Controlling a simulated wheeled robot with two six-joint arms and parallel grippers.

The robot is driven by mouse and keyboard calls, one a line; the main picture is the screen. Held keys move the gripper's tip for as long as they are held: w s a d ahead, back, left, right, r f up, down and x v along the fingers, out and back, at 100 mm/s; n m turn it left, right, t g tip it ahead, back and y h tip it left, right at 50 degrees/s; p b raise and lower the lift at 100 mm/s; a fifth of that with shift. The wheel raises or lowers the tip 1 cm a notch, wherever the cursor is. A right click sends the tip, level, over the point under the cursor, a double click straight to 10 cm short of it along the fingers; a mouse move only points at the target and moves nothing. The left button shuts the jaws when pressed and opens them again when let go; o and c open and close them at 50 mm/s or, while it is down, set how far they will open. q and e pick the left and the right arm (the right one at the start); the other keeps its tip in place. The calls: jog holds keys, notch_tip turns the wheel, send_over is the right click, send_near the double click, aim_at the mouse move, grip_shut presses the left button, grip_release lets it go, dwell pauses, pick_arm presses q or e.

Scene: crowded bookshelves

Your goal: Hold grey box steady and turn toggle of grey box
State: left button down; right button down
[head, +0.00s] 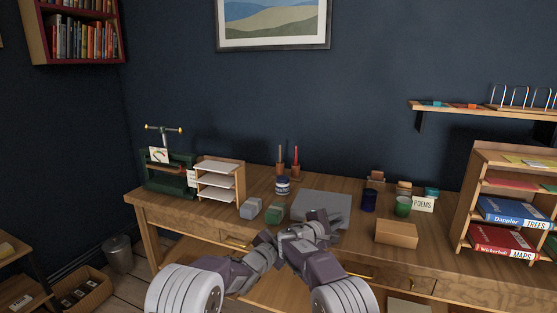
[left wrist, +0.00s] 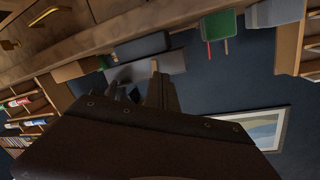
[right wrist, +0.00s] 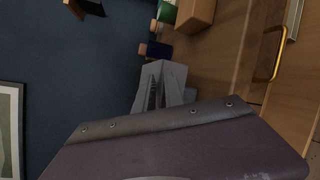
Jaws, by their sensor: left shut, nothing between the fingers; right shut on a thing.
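The grey box (head: 322,201) lies flat on the desk near its middle, partly hidden by my arms. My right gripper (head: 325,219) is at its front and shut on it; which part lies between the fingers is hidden. In the right wrist view my right gripper (right wrist: 158,85) overlaps grey surfaces that are hard to tell apart. In the left wrist view the grey box (left wrist: 150,68) shows beyond the left gripper's fingers. I cannot make out the toggle.
A small grey block (head: 250,208) and a green block (head: 273,212) stand left of the grey box. To the right are a dark blue cup (head: 369,201), a green cup (head: 402,206) and a tan box (head: 396,234).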

pick_arm(q)
jog(key=shift+w+d+r, duration=0.35)
jog(key=shift+w+r, duration=0.05)
jog(key=shift+w, duration=0.7)
jog(key=shift+w+d+r, duration=0.4)
jog(key=shift+w+r, duration=0.05)
jog(key=shift+w, duration=0.65)
jog(key=shift+w+d+r, duration=0.35)
jog(key=shift+w+r, duration=0.05)
jog(key=shift+w, duration=0.7)
jog(key=shift+s+d+f, duration=0.15)
jog(key=shift+d+f, duration=0.25)
jog(key=shift+d, duration=0.1)
jog(key=shift+a+f, duration=0.15)
jog(key=shift+f, duration=0.05)
jog(key=shift+a+r, duration=0.25)
jog(key=shift+a, duration=0.1)
jog(key=s, duration=0.1)
jog(key=s+a, duration=0.1)
jog(key=s, duration=0.3)
jog(key=shift+s+a+f, duration=0.2)
jog(key=shift+a, duration=0.2)
jog(key=shift+r, duration=0.1)
